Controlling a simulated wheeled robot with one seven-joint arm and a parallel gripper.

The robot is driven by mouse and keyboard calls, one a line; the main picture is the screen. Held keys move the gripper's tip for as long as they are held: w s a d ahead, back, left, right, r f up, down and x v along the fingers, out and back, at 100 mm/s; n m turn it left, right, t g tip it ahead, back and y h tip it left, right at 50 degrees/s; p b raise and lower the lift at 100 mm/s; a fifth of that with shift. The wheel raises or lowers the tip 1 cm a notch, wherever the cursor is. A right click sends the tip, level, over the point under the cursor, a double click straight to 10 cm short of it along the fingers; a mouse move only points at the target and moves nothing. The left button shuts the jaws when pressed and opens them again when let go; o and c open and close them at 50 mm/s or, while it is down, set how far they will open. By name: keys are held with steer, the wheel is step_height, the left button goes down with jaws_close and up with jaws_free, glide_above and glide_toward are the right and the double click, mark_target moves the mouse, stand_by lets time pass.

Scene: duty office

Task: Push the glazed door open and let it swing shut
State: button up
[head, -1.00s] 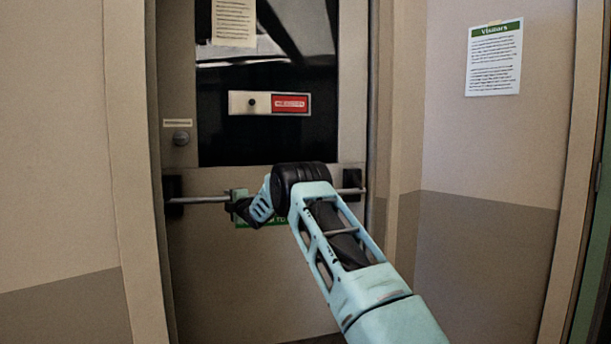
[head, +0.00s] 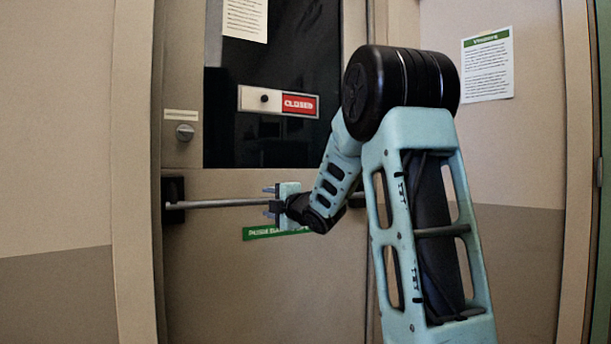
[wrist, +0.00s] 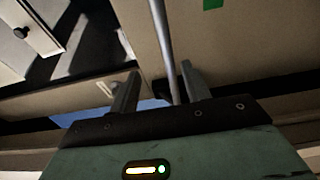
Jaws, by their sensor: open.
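The glazed door (head: 230,285) fills the middle of the head view, with a dark glass pane (head: 265,135) in its upper part. It looks shut or nearly so; I cannot tell if it is slightly ajar. A metal push bar (head: 222,203) crosses it below the glass. In the wrist view the bar (wrist: 163,40) runs between the two open fingers (wrist: 157,88). Whether they touch it is unclear. My arm hides the bar's right part.
A green label (head: 262,232) sits below the bar, and a red CLOSED plate (head: 300,104) is on the glass. A round lock (head: 184,132) is at the door's left. The frame post (head: 133,170) stands left of the door. A visitors notice (head: 487,66) hangs on the right wall.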

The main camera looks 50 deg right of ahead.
steer(key=r+p+v, duration=0.1)
steer(key=v, duration=1.8)
steer(key=shift+a+r, duration=0.35)
steer(key=shift+r, duration=0.05)
steer(key=shift+s, duration=0.2)
steer(key=x, duration=0.8)
steer(key=f+x, duration=0.1)
steer(key=x, duration=0.6)
steer(key=f+x, duration=0.1)
steer(key=x, duration=0.7)
steer(key=shift+w+d, duration=0.2)
steer(key=shift+d, duration=0.2)
